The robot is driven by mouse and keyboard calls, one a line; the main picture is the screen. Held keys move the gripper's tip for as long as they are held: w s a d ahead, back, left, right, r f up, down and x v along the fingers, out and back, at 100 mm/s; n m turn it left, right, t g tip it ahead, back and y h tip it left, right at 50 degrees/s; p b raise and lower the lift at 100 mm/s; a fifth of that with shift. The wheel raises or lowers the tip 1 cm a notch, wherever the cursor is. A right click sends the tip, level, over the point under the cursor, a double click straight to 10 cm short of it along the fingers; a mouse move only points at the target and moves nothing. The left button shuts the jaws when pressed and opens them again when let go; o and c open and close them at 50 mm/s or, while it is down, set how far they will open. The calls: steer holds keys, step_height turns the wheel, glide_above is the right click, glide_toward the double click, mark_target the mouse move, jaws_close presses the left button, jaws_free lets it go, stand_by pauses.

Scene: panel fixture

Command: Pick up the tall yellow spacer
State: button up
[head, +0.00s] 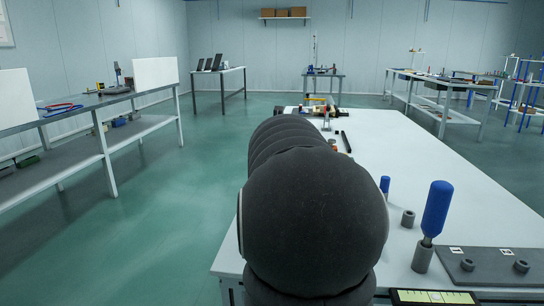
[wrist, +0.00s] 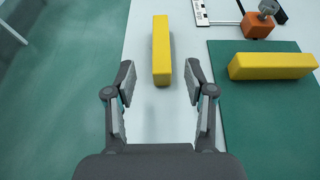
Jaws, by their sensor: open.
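Two yellow bars show in the wrist view. One yellow bar (wrist: 161,48) is at the top centre on the white table top, its long side running away from me. The other yellow bar (wrist: 272,66) is on a green mat to the right, lying crosswise. I cannot tell from their shape alone which is the tall spacer. My gripper (wrist: 160,78) is open and empty, one finger on each side of the first bar's near end in the picture. I cannot tell the height between them. In the head view my dark arm hides the gripper.
The green mat (wrist: 250,120) covers the table's right side in the wrist view. An orange block with a grey knob (wrist: 258,24) stands behind the second bar. In the head view, a blue-handled tool (head: 436,208) and a grey plate (head: 490,268) are at near right.

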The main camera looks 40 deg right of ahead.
steer(key=shift+b+x, duration=0.35)
steer(key=shift+x, duration=4.05)
steer(key=shift+s, duration=0.15)
steer(key=shift+c, duration=0.2)
steer(key=shift+r, duration=0.1)
jaws_close()
